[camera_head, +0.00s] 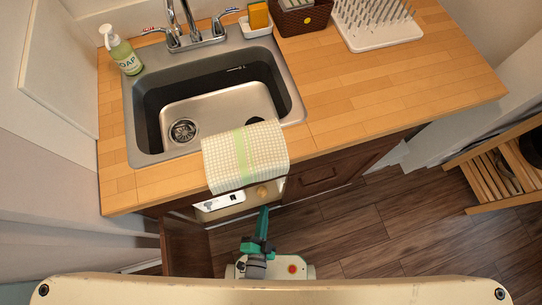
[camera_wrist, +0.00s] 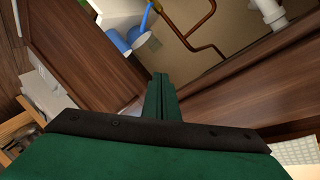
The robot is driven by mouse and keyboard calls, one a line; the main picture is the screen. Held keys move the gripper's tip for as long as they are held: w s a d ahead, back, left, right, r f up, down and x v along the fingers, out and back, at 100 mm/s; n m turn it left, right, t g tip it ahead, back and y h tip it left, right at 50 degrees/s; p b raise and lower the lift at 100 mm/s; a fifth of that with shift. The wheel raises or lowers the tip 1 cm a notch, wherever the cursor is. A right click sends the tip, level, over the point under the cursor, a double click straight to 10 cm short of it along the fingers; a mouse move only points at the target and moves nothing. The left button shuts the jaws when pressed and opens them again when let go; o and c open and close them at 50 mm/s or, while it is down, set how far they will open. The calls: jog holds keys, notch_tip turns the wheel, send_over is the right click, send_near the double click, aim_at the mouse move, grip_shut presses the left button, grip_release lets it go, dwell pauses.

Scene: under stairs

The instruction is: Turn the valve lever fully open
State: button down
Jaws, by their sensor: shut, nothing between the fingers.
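My gripper (camera_head: 263,214) is green and points toward the open cabinet under the sink. In the wrist view its fingers (camera_wrist: 160,82) are together with nothing between them. Beyond them in the cabinet is a bent copper pipe (camera_wrist: 205,45), apart from the fingertips in the picture. I cannot make out a valve lever for certain in either view. The head view hides most of the cabinet inside behind the counter and towel.
Blue items (camera_wrist: 118,42) and a white pipe (camera_wrist: 270,12) are in the cabinet. Brown wood panels (camera_wrist: 75,45) flank the opening. A checked towel (camera_head: 245,155) hangs over the counter edge (camera_head: 350,140). An open cabinet door (camera_head: 185,245) stands at left. A wooden rack (camera_head: 490,175) is at right, with clear floor (camera_head: 370,220) between.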

jog(key=w+d+f+m+g+h, duration=0.1)
jog(key=w+d+f+m+h, duration=0.1)
jog(key=w+f+m, duration=0.6)
jog(key=w+d+f+m+g+h, duration=0.1)
jog(key=w+f+m, duration=0.6)
jog(key=w, duration=0.8)
jog(key=shift+d+f+m+g+h, duration=0.3)
jog(key=shift+d+f+m+h, duration=0.1)
jog(key=shift+m+h, duration=0.1)
jog(key=shift+w+d+r, duration=0.1)
